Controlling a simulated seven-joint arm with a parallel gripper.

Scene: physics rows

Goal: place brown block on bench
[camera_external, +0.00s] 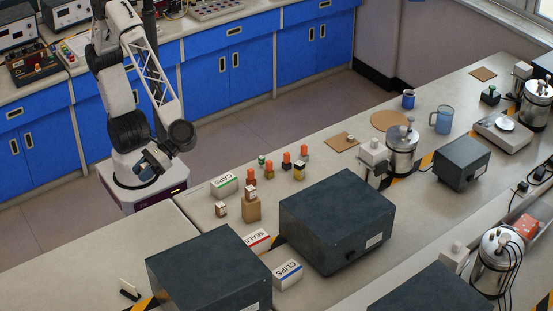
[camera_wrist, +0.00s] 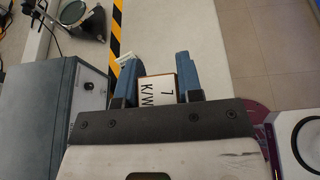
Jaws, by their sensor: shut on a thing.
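My gripper (camera_wrist: 158,82) is shut on a small block (camera_wrist: 158,93) in the wrist view. The block has a white face with dark lettering and thin brown edges, and sits between the two blue fingers. The block cannot be made out there. Other brown blocks stand on the bench: a larger tan one (camera_external: 251,210) with a small labelled one (camera_external: 250,193) on top, and a small labelled one (camera_external: 221,210) beside it.
A white CAPS box (camera_external: 224,185) and several coloured-top pieces (camera_external: 286,160) stand near the blocks. Bare bench top lies at the left (camera_external: 140,248).

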